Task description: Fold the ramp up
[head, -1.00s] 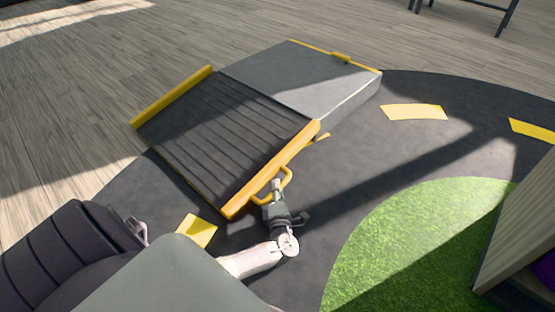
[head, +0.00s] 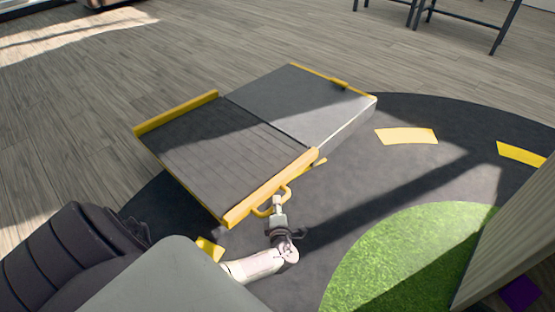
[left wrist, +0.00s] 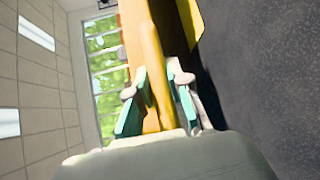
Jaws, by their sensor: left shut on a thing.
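The ramp (head: 215,148) is a dark ribbed panel with yellow side rails, joined at its far right edge to a grey platform (head: 295,105). The ramp's near side carries a yellow handle (head: 263,210). My left gripper (head: 279,200) is at this handle in the head view. In the left wrist view my left gripper (left wrist: 158,105) is shut on the yellow handle (left wrist: 153,65), with a finger on each side of it. The ramp's near end stands clear of the dark floor mat by an amount I cannot tell. My right gripper is not in view.
A green turf patch (head: 400,260) lies at the lower right, beside a wooden panel (head: 505,235). Dark metal legs (head: 460,20) stand at the back right. Wood floor (head: 90,110) is open at the left.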

